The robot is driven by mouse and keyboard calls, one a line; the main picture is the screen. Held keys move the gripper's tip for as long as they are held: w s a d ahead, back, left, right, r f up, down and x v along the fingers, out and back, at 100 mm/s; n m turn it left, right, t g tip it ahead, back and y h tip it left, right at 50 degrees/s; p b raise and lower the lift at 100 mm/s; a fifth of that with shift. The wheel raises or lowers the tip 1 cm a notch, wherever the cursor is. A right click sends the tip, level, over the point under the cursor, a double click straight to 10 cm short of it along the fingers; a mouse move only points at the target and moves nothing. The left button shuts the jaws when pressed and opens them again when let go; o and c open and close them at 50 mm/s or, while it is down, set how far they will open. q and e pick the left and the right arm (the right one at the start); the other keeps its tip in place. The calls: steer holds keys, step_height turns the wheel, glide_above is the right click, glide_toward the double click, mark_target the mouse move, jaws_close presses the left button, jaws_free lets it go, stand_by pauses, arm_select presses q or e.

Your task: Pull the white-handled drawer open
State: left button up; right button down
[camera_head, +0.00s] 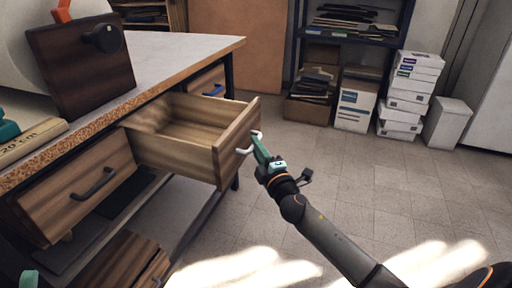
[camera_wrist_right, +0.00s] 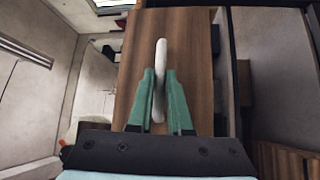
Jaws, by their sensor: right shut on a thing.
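The wooden drawer (camera_head: 186,155) with the white handle (camera_head: 246,146) stands pulled well out from the bench, and its empty inside shows in the head view. My right gripper (camera_head: 257,141) is shut on the white handle at the drawer's front. In the right wrist view the green fingers (camera_wrist_right: 160,100) close around the white handle (camera_wrist_right: 160,62) against the wooden drawer front (camera_wrist_right: 195,45). My left gripper (camera_head: 29,279) shows only as a small green tip at the bottom left corner; its fingers cannot be made out.
A closed drawer with a black handle (camera_head: 93,184) is at the left, and one with a blue handle (camera_head: 214,90) is farther back. The bench top (camera_head: 180,48) holds a dark wooden panel (camera_head: 82,62). Boxes (camera_head: 405,95) stand by the back wall. The tiled floor at right is clear.

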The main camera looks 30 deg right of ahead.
steer(key=c, duration=0.8)
jaws_free()
steer(key=shift+c, duration=0.2)
steer(key=s+a+f, duration=0.1)
steer(key=s, duration=1.1)
steer(key=shift+s+a+f, duration=0.15)
steer(key=shift+a+f, duration=0.15)
